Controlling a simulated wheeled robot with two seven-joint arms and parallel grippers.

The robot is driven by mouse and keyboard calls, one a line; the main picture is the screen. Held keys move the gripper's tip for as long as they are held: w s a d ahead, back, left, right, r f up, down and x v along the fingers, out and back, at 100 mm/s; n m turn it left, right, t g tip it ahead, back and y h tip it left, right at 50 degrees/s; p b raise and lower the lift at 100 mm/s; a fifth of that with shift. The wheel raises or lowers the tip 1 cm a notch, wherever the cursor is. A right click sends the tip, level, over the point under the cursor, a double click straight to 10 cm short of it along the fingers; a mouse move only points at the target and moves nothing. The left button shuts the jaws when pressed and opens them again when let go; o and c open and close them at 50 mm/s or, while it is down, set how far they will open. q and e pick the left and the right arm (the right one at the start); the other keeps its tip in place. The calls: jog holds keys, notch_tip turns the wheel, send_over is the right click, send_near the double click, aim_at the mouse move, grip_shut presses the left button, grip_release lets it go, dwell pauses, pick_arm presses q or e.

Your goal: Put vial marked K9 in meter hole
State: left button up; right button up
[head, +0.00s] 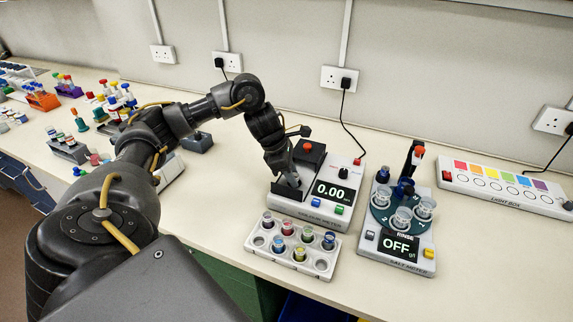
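The meter (333,215) is a white box with a display (332,191) reading 0.00. My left gripper (291,183) reaches down over the left part of the meter, beside its dark raised part. Its fingertips and the hole are hidden there, so I cannot tell whether it is open or holds a vial. A white rack (254,258) in front of the meter holds several small vials with coloured contents, and some of its holes are empty. Labels are too small to read, so I cannot pick out K9. My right gripper is not in view.
A device with glass cups (396,262) and a display reading OFF stands right of the meter. A light box (500,190) with coloured squares lies at the far right. Racks, including an orange one (43,101), and bottles crowd the left bench.

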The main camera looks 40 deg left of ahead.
pick_arm(q)
jog(key=p+v, duration=0.3)
jog(key=v, duration=0.9)
jog(key=shift+r, duration=0.3)
jog(key=shift+w, duration=0.15)
